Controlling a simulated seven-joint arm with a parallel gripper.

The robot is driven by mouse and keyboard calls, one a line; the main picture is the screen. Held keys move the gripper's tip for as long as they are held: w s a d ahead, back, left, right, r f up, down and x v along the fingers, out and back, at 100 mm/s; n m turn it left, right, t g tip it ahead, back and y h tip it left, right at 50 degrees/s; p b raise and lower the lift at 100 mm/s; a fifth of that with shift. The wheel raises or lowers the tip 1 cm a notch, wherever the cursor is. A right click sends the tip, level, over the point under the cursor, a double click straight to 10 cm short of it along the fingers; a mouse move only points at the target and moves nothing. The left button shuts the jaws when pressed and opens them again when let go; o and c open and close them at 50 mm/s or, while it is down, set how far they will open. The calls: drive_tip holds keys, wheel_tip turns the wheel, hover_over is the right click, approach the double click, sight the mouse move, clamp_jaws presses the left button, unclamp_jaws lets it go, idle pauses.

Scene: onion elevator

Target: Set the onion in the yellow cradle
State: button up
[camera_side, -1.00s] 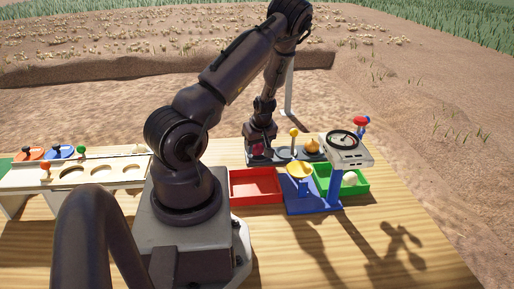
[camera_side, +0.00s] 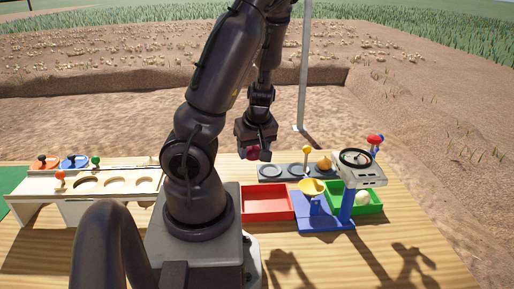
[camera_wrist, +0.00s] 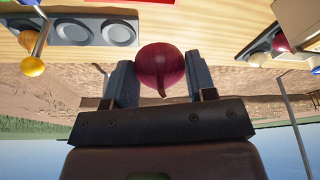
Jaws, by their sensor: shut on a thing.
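A dark red onion (camera_side: 252,153) is held in my gripper (camera_side: 256,147), above the table and to the left of the grey tray. In the wrist view the red onion (camera_wrist: 161,66) sits between the two fingers of my gripper (camera_wrist: 160,82), its pointed tip toward the palm. The yellow cradle (camera_side: 312,186) is a shallow dish on a blue stand (camera_side: 322,224), to the right of and lower than my gripper. The cradle looks empty.
The grey tray (camera_side: 271,172) has round recesses; a golden onion (camera_side: 324,163) and a yellow-knobbed lever (camera_side: 306,150) are there.

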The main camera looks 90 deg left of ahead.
drive_tip(key=shift+w+d+f+m, duration=0.1)
drive_tip(key=shift+w+d+m, duration=0.15)
drive_tip(key=shift+m, duration=0.15)
drive_tip(key=w+d+f+m+t, duration=0.1)
drive_tip(key=w+f+m+t, duration=0.15)
drive_tip(key=w+m, duration=0.55)
drive_tip(key=r+m+t+h, duration=0.2)
drive_tip(key=m, duration=0.7)
hover_over(314, 187)
drive_tip(key=s, duration=0.1)
drive_tip(key=shift+f, duration=0.25)
drive_tip(key=shift+d, duration=0.1)
drive_tip(key=shift+f, duration=3.15)
drive_tip(key=o, duration=1)
